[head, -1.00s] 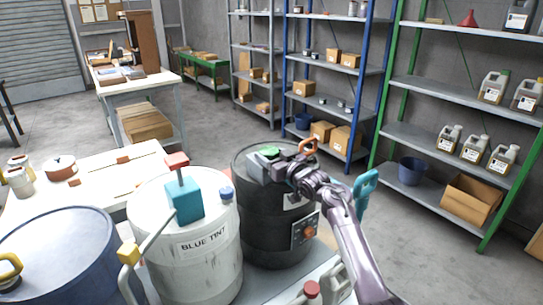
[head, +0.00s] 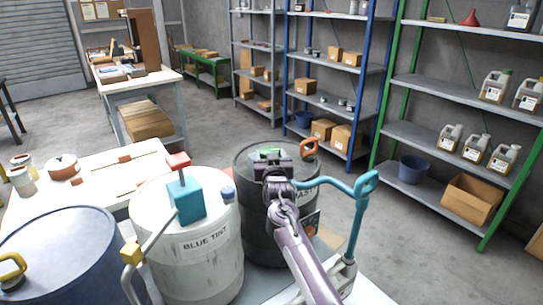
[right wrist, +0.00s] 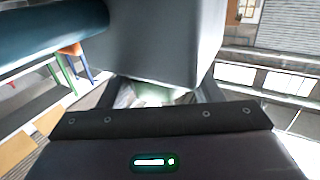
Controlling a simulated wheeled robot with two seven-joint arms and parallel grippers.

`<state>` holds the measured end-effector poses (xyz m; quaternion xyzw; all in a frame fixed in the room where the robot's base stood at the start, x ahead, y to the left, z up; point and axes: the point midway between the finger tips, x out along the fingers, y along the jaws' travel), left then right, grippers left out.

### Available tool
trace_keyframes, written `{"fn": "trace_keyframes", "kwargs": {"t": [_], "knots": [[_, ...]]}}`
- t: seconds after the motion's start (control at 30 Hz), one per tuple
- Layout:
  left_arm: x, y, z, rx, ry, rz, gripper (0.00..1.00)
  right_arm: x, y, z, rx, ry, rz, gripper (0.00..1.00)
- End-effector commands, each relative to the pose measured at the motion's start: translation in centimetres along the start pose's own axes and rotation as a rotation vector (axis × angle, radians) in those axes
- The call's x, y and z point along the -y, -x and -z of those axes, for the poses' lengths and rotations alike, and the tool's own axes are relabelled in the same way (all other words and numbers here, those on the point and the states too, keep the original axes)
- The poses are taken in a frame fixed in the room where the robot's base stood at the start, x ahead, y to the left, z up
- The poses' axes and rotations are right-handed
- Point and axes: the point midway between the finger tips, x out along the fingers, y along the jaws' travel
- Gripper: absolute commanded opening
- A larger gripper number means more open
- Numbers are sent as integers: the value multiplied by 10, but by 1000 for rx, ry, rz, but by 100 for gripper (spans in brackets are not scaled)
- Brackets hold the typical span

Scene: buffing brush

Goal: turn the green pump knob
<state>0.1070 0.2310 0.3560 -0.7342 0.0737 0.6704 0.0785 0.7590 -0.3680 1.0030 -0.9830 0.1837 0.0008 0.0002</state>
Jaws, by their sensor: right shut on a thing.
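The green pump knob (head: 268,151) sits on top of the black drum (head: 257,225), mostly covered by my right gripper (head: 268,158). The right gripper is shut on the knob, and my arm reaches up to it from the front. In the right wrist view a blurred green patch of the knob (right wrist: 150,96) shows between the fingers. A large grey block hides much of the upper middle of that view, and a teal bar (right wrist: 50,38) crosses its upper left. My left gripper is not in view.
A teal pump handle (head: 360,195) stands right of the arm. An orange handle (head: 310,148) is close behind the gripper. The white "BLUE TINT" drum (head: 195,270), with a teal block (head: 186,200) on top, stands left. A blue drum (head: 60,255) is farther left.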

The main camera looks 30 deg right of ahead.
Motion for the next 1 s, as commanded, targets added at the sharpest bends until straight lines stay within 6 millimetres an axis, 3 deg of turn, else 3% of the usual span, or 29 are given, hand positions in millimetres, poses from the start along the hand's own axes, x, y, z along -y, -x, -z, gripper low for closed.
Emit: {"fn": "trace_keyframes", "kwargs": {"t": [0.4,0.77,0.83,1.0], "knots": [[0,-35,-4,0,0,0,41,9,-2,-4,-1,-3,-358,36],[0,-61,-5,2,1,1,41,10,-3,-2,-2,-1,-521,36],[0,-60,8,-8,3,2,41,9,-3,-1,-2,-1,-536,36],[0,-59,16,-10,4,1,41,9,-3,0,-3,-1,-555,36]]}}
